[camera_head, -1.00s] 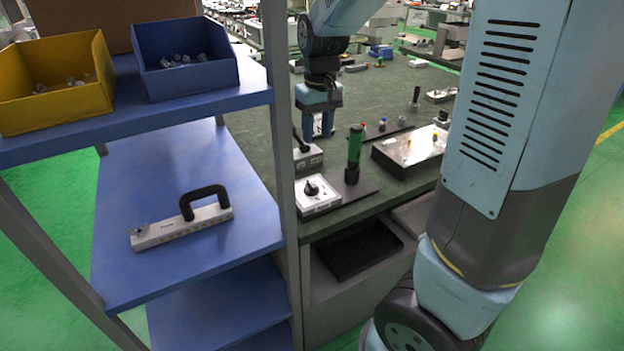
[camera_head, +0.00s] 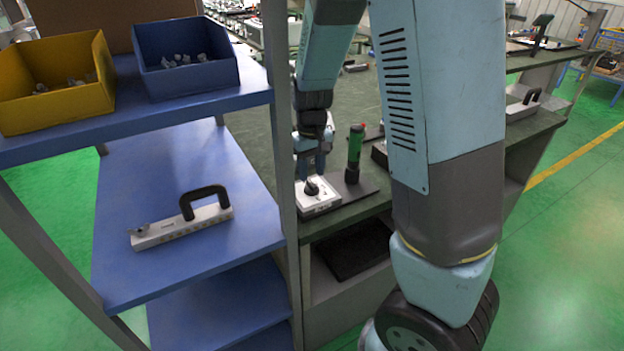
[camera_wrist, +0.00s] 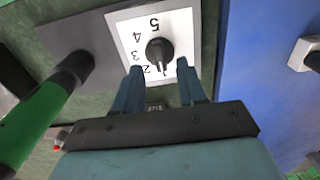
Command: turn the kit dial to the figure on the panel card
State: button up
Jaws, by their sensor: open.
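The kit dial is a black knob (camera_wrist: 160,52) on a white-faced box (camera_wrist: 123,30) with the figures 1 to 5 around it, upside down in the wrist view. Its pale pointer mark faces the bottom of that view, near the 1. In the head view the dial box (camera_head: 322,202) sits at the bench's near edge. My gripper (camera_wrist: 158,70) is open, its two fingers apart on either side of the knob's lower part, with nothing held. In the head view my gripper (camera_head: 313,172) is just above the knob. I cannot pick out the panel card.
A green-handled tool (camera_head: 355,148) stands upright close to the dial box. It also shows in the wrist view (camera_wrist: 30,122). A blue shelf (camera_head: 190,270) and its grey post (camera_head: 283,130) are close on the left. A handled bar (camera_head: 180,226) lies on the shelf.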

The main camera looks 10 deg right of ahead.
aim_at(312, 183)
jog(key=shift+f, duration=1.8)
grip_shut()
